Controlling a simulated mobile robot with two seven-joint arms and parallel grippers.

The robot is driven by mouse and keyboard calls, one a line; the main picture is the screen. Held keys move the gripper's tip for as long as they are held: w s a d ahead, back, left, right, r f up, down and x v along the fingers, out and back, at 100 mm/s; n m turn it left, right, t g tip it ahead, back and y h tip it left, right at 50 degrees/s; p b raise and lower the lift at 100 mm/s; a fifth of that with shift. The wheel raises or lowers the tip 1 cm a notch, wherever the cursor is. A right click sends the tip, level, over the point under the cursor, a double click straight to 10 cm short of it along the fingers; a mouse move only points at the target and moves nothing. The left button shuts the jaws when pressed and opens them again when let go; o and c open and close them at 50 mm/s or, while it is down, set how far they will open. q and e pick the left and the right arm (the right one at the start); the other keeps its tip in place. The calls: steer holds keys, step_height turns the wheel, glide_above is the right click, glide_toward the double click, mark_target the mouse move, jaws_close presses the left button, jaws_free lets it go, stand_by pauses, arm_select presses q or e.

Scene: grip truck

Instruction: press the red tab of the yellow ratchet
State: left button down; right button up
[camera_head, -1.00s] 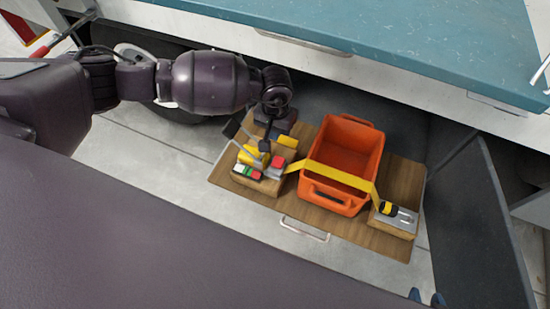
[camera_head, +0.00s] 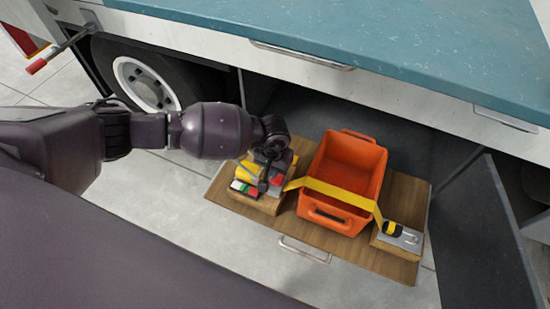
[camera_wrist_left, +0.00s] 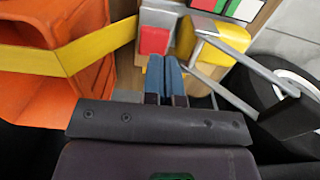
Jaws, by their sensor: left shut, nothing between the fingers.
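The yellow ratchet (camera_head: 247,170) sits on a wooden block at the left of the wooden board. Its red tab (camera_head: 277,180) is beside the yellow strap's left end; in the left wrist view the red tab (camera_wrist_left: 154,40) lies on a silver body. The yellow handle (camera_wrist_left: 226,38) and its metal arms are to the right there. My right gripper is not in view.
An orange crate (camera_head: 365,156) stands on the board (camera_head: 395,265) with the yellow strap (camera_head: 330,191) across it. A buckle (camera_head: 400,236) is on a block at right. Red, white and green buttons (camera_head: 244,188) are left of my fingers. The truck's teal top (camera_head: 390,40) overhangs behind.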

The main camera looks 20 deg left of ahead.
mark_target(277, 180)
arm_select(q)
steer(key=shift+f+b, duration=0.4)
steer(key=shift+f, duration=1.65)
